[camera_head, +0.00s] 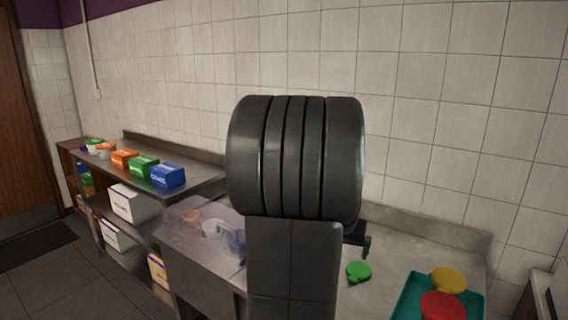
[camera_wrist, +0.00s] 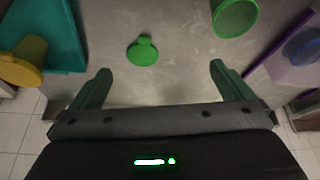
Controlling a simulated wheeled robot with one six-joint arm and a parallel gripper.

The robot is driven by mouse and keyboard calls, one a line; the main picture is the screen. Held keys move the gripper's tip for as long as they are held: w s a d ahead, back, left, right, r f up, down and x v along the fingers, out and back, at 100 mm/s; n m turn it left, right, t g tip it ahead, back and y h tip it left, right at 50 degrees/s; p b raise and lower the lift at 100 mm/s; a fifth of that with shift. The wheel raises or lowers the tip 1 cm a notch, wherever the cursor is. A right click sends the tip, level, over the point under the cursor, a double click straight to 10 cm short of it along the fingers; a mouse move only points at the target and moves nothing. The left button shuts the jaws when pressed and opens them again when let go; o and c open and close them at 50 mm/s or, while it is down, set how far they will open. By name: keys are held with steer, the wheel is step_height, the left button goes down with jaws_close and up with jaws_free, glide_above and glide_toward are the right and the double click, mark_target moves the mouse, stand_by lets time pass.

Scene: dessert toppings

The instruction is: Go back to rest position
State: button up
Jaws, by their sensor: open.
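My gripper (camera_wrist: 160,69) is open and empty in the wrist view, its two dark green fingers wide apart above the steel counter (camera_wrist: 175,85). A green lid-like piece (camera_wrist: 143,50) with a small tab lies on the counter beyond the fingertips, apart from them. It also shows in the head view (camera_head: 358,271). In the head view my raised arm fills the middle of the picture. Only a dark part of my gripper shows past its right side, and the counter behind the arm is hidden.
A teal tray (camera_head: 478,299) with a yellow piece (camera_head: 449,279) and a red piece (camera_head: 443,306) stands at the right. A round green container (camera_wrist: 235,17) is near the right finger. Clear containers (camera_head: 213,228) stand left of my arm. Coloured boxes (camera_head: 168,176) line the left shelf.

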step_height(320, 180, down, 10)
steer(key=shift+a, duration=0.1)
stand_by(0.4)
steer(key=shift+a, duration=0.1)
